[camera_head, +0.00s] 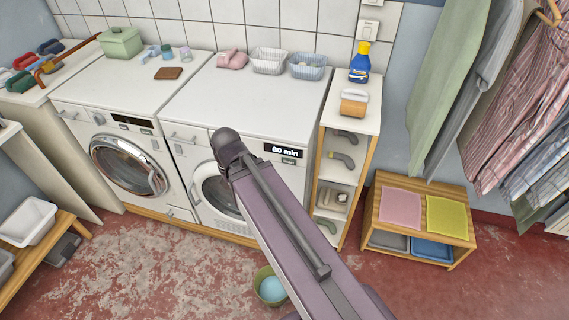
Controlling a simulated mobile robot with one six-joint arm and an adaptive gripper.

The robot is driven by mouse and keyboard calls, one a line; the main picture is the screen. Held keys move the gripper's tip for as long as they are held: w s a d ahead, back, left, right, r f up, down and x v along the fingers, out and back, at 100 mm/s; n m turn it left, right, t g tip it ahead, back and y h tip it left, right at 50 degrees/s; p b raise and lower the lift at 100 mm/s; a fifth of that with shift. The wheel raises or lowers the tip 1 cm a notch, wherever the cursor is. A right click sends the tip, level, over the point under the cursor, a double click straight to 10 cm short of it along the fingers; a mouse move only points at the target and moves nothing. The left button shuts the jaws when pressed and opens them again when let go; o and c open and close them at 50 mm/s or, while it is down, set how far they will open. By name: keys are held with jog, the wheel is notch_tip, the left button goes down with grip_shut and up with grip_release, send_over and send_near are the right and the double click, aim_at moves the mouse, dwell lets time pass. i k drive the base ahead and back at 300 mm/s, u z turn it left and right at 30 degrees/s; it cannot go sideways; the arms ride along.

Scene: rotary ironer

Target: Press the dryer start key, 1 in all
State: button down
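The dryer appears to be the right-hand white machine (256,92), with a lit display (282,150) reading what looks like "80 min". A small key labelled "Start" (289,161) sits just below the display on the front panel. My arm reaches up from the bottom right and covers part of this machine's front and round door (212,190). A dark joint of my arm lies left of the display and key, apart from them in the picture. My gripper does not show, so whether it is open or shut is hidden.
A second white machine (120,88) stands to the left, its display dark. A narrow shelf (324,150) carrying a blue bottle (360,62) and a tan-handled item (353,103) stands close right. A wooden stand (455,190) and hanging clothes (510,90) are farther right.

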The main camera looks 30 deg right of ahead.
aim_at(284, 160)
jog(key=u, duration=0.15)
jog(key=k, duration=1.35)
jog(key=z, duration=0.45)
